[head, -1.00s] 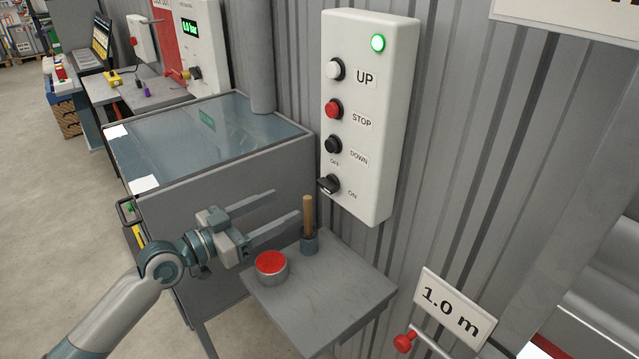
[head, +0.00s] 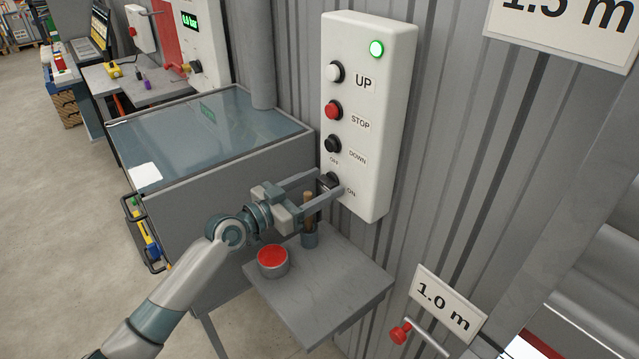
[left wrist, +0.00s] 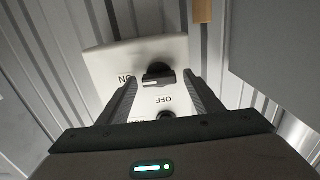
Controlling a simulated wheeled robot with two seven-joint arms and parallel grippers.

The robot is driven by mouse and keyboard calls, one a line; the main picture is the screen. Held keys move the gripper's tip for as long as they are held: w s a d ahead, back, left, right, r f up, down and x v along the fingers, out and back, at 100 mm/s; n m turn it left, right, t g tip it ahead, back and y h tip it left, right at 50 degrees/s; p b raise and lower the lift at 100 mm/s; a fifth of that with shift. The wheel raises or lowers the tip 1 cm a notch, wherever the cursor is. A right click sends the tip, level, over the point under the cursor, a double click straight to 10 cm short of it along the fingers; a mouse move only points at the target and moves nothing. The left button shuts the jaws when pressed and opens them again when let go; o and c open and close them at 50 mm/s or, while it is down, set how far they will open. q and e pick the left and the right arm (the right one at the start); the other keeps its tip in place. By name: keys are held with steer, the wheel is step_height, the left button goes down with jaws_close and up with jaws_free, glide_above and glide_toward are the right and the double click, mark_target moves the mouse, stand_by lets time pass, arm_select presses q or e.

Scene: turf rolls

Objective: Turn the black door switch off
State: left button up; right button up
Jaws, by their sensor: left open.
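The black door switch (head: 328,179) is the lowest control on the white panel (head: 368,120), with OFF above left of it and ON to its right. In the head view it is partly hidden by my left gripper (head: 330,181). The left wrist view shows the switch (left wrist: 158,74) just ahead of my open left gripper (left wrist: 162,84), between the lines of its two fingers. Its knob points toward the ON side. I cannot tell whether a finger touches it. A green lamp (head: 376,49) is lit at the panel's top. My right gripper is out of view.
Above the switch are the black DOWN (head: 332,144), red STOP (head: 333,110) and white UP (head: 334,72) buttons. A glass-topped cabinet (head: 215,135) stands left.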

arm_select(q)
steer(key=c, duration=1.1)
steer(key=shift+o, duration=0.2)
